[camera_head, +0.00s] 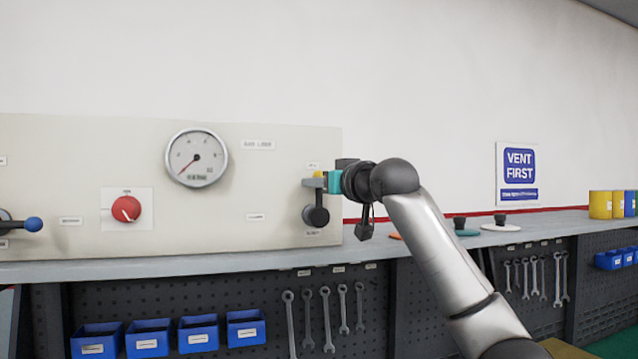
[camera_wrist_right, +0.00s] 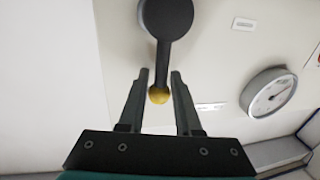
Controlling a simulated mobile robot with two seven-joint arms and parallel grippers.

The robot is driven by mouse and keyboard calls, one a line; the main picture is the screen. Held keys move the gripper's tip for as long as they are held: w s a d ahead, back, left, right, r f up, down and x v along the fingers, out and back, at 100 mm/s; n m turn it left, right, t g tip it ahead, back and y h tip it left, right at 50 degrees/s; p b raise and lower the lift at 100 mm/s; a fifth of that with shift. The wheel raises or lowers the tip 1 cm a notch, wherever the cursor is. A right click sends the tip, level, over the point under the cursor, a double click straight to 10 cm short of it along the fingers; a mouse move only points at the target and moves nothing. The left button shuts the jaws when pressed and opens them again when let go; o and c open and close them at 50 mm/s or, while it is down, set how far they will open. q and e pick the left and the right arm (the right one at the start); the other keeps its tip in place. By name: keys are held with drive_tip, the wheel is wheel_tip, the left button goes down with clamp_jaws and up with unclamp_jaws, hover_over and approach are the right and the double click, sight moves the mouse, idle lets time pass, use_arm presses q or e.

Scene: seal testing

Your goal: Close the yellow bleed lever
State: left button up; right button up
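The yellow bleed lever is a dark arm on a round dark hub (camera_head: 316,216), with a yellow ball knob (camera_head: 319,174) at its end. In the head view the arm points up from the hub at the panel's right end. In the right wrist view the yellow knob (camera_wrist_right: 159,95) sits between the fingers, with the hub (camera_wrist_right: 166,18) beyond the tips. My right gripper (camera_wrist_right: 159,73) is open, one finger on each side of the knob, with a visible gap. In the head view the right gripper (camera_head: 311,183) is at the knob, partly hiding it. My left gripper is out of view.
The beige panel (camera_head: 250,215) carries a pressure gauge (camera_head: 196,158), a red knob (camera_head: 126,209) and a blue-tipped lever (camera_head: 33,224) at left. The bench (camera_head: 180,266) runs below. Discs with dark knobs (camera_head: 501,222) lie to the right. Blue bins (camera_head: 198,333) and wrenches hang underneath.

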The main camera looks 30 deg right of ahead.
clamp_jaws()
idle(1.1)
